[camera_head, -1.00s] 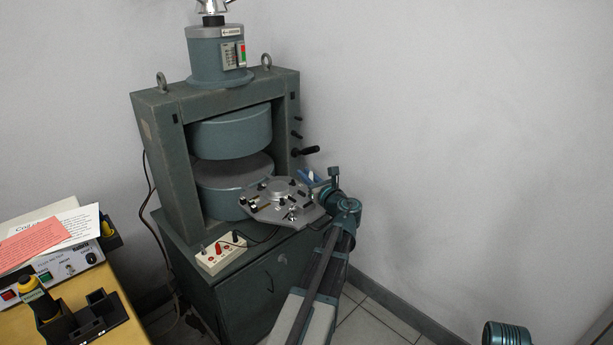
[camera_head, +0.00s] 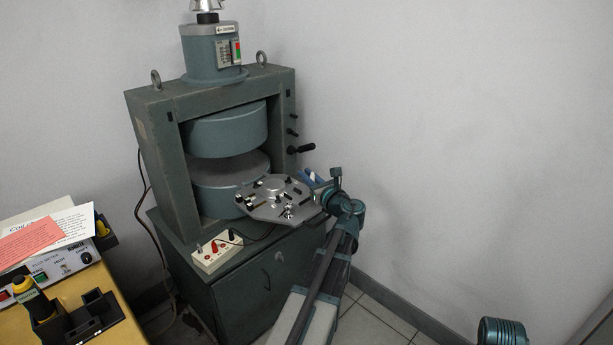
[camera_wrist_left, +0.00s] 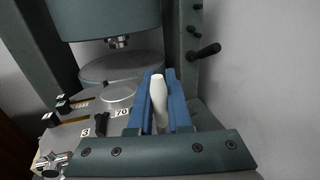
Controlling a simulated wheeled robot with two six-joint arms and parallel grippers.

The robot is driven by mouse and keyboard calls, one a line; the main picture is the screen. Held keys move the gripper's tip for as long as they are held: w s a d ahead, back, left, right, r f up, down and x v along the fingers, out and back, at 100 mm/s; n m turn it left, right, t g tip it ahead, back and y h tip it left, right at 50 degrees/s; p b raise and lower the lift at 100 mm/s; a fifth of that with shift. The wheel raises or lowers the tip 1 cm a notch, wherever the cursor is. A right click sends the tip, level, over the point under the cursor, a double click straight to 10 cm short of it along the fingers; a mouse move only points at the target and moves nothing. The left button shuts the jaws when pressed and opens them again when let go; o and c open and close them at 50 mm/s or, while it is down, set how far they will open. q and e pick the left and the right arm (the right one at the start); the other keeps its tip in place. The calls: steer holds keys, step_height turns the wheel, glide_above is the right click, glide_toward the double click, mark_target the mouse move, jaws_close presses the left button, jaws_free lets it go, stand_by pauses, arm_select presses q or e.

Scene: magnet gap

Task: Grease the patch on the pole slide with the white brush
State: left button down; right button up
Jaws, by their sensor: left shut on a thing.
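My left gripper (camera_head: 313,178) has blue fingers and is at the right edge of the grey slide plate (camera_head: 262,210) in front of the magnet. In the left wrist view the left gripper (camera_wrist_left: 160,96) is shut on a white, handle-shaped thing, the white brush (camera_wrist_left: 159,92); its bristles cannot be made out. The plate carries a round silver disc (camera_head: 273,184), small black and white fittings and a star-shaped knob (camera_wrist_left: 52,162). I cannot make out the patch.
The magnet's upper pole (camera_head: 228,132) and lower pole (camera_head: 232,168) leave an open gap behind the plate. A black crank handle (camera_head: 302,149) juts out at the frame's right. A white socket box (camera_head: 217,254) sits on the cabinet. A desk (camera_head: 120,332) stands at left.

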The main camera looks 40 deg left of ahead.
arm_select(q)
steer(key=shift+s+d, duration=0.1)
steer(key=shift+d, duration=0.95)
steer(key=shift+a, duration=0.1)
steer(key=shift+a, duration=1.05)
steer(key=shift+a, duration=0.1)
steer(key=shift+x, duration=1)
steer(key=shift+s, duration=0.15)
steer(key=shift+s+d, duration=0.1)
steer(key=shift+d, duration=1)
steer(key=shift+d, duration=0.15)
steer(key=shift+s+d, duration=0.1)
steer(key=shift+d, duration=0.85)
